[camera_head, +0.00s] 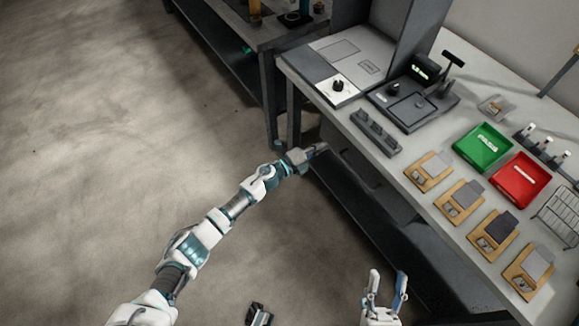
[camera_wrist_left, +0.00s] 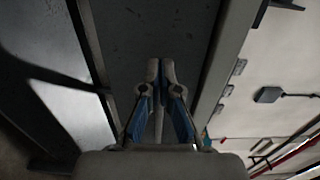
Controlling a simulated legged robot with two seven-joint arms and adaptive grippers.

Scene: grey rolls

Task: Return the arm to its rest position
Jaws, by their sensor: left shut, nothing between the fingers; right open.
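My left arm stretches from the lower left of the head view. Its gripper (camera_head: 318,150) is beside the front edge of the workbench (camera_head: 352,135), near the dark space under the top. Whether it touches the bench is unclear. In the left wrist view the left gripper (camera_wrist_left: 161,72) has its two fingers together, with nothing between them, in front of a dark grey surface. My right gripper (camera_head: 387,285) is at the bottom of the head view. Its fingers point up, stand apart and hold nothing. It is left of the bench, over the shaded lower part.
The bench carries a grey device (camera_head: 412,100), a green tray (camera_head: 483,146), a red tray (camera_head: 519,181), several wooden boards with grey plates (camera_head: 460,200) and a wire rack (camera_head: 560,214). Another dark table (camera_head: 262,35) stands behind. The floor (camera_head: 100,120) at left is clear.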

